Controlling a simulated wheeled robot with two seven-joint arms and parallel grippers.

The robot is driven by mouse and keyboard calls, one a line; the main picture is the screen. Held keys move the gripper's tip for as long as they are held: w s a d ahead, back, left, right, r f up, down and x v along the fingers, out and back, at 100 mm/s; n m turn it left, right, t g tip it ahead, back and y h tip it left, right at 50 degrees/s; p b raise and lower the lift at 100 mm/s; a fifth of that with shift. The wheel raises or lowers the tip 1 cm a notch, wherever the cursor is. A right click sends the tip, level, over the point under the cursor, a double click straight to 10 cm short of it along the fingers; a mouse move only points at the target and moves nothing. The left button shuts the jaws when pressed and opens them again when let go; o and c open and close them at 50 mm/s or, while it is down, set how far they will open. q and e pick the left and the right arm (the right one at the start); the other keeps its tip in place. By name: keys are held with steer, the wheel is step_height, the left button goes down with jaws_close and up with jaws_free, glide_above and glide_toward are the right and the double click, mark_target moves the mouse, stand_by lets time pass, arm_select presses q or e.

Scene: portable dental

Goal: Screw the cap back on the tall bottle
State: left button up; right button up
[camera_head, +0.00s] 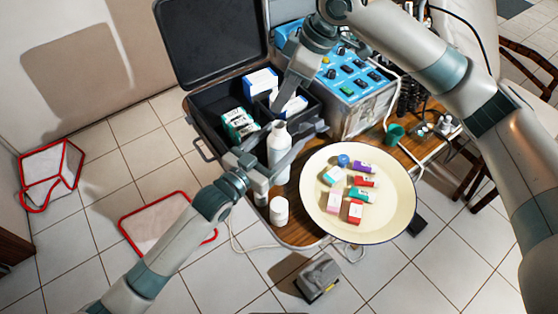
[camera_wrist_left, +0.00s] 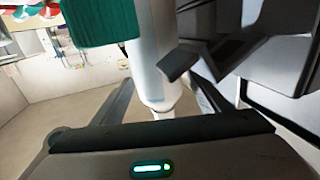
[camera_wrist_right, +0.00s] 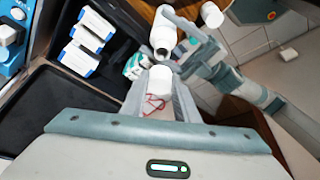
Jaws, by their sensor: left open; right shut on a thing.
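The tall white bottle (camera_head: 279,148) stands upright at the case's front edge. Its open mouth shows dark in the right wrist view (camera_wrist_right: 163,30). My left gripper (camera_head: 272,163) is open, with its fingers on either side of the bottle; the bottle also shows between them in the left wrist view (camera_wrist_left: 148,70). My right gripper (camera_head: 277,106) is above and behind the bottle top. It is shut on a white cap (camera_wrist_right: 160,79), seen between its fingertips in the right wrist view. The cap is apart from the mouth there; the head view does not show it clearly.
A short white bottle (camera_head: 279,210) stands near the table edge. A cream plate (camera_head: 395,205) holds several small coloured items. The open black case (camera_head: 205,110) holds boxes. A blue control unit (camera_head: 350,75) and a green cup (camera_head: 394,134) stand to the right.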

arm_select(q)
steer(key=c, duration=1.6)
arm_select(e)
steer(key=shift+f, duration=2.55)
steer(key=shift+f, duration=0.1)
steer(key=shift+f, duration=0.8)
steer(key=shift+d+f, duration=0.1)
steer(key=shift+f, duration=0.45)
